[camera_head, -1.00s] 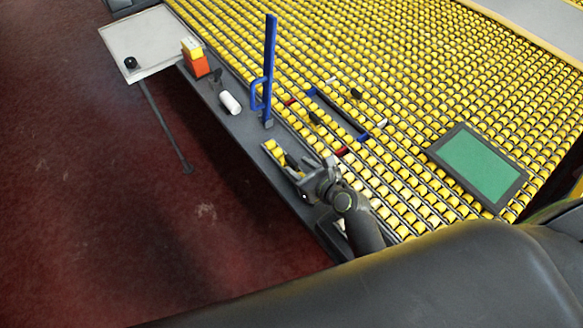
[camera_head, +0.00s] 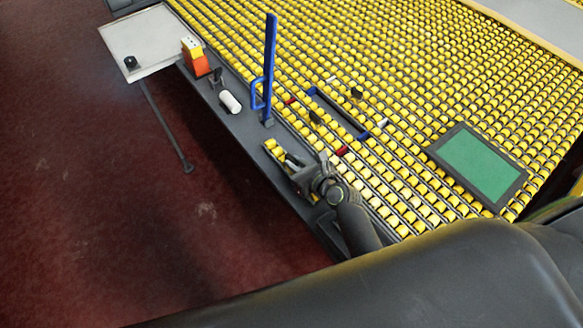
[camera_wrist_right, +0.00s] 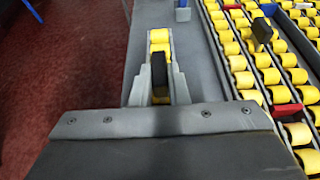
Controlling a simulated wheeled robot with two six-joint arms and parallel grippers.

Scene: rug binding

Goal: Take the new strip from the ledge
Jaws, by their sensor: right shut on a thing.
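The new strip, a short row of yellow rollers in a grey holder, lies lengthwise on the grey ledge (camera_head: 212,97). Its far end (camera_head: 273,147) shows beyond my right gripper (camera_head: 296,167) in the head view. In the right wrist view, the strip (camera_wrist_right: 160,38) runs away from me and carries an upright black tab (camera_wrist_right: 159,74). My right gripper (camera_wrist_right: 158,90) is shut on the strip around that tab. The near part of the strip is hidden by the gripper. I cannot tell whether the strip is clear of the ledge. My left gripper is not in view.
A blue upright post with a handle (camera_head: 269,70), a white cylinder (camera_head: 230,102) and an orange-yellow block (camera_head: 195,58) stand farther along the ledge. The yellow roller bed (camera_head: 400,80) lies to the right, with a blue-ended frame and a green panel (camera_head: 479,164) on it.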

